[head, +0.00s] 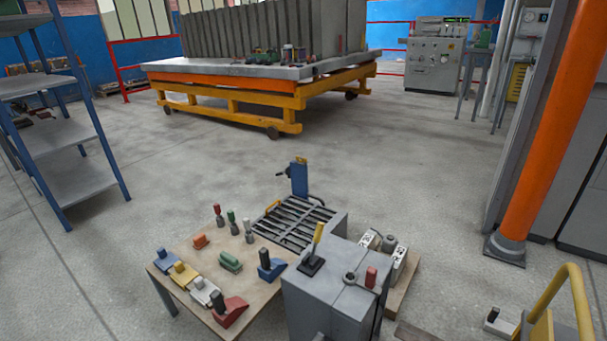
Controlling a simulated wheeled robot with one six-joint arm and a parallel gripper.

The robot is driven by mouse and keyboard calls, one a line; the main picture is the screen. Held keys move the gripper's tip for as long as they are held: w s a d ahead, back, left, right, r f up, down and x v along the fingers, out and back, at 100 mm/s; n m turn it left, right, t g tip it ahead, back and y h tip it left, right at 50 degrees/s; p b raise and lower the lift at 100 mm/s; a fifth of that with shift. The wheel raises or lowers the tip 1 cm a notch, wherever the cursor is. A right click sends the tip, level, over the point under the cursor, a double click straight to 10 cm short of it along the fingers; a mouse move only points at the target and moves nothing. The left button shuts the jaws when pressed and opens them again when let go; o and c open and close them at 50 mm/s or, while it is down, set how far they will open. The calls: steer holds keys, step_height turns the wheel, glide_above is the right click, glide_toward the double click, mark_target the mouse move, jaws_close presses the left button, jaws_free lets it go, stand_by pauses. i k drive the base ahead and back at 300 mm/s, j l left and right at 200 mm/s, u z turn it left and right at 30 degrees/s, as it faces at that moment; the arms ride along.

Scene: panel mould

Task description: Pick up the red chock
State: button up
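A red wedge-shaped chock (228,316) with a dark upright grip sits at the front edge of a low wooden table (181,291). A white chock (203,291), a yellow chock (183,273) and a blue block (165,261) run in a row behind it to the left. A larger blue chock (272,270) with a dark grip stands to its right and farther back. A small orange-red block (199,241) and a green block (230,262) also lie on the table. My gripper does not show in this view.
A grey cabinet (327,304) with levers stands close right of the red chock. A slatted grey rack (291,222) and several knobbed pegs (233,223) are behind. A blue shelf (75,184) and an orange post (541,135) flank open concrete floor (230,160).

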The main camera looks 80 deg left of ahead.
mark_target(226, 312)
steer(key=u, duration=1.8)
steer(key=k+j+u, duration=0.15)
steer(key=k+u, duration=0.2)
steer(key=k+j+u, duration=0.3)
steer(key=i+l, duration=0.05)
steer(key=i, duration=0.05)
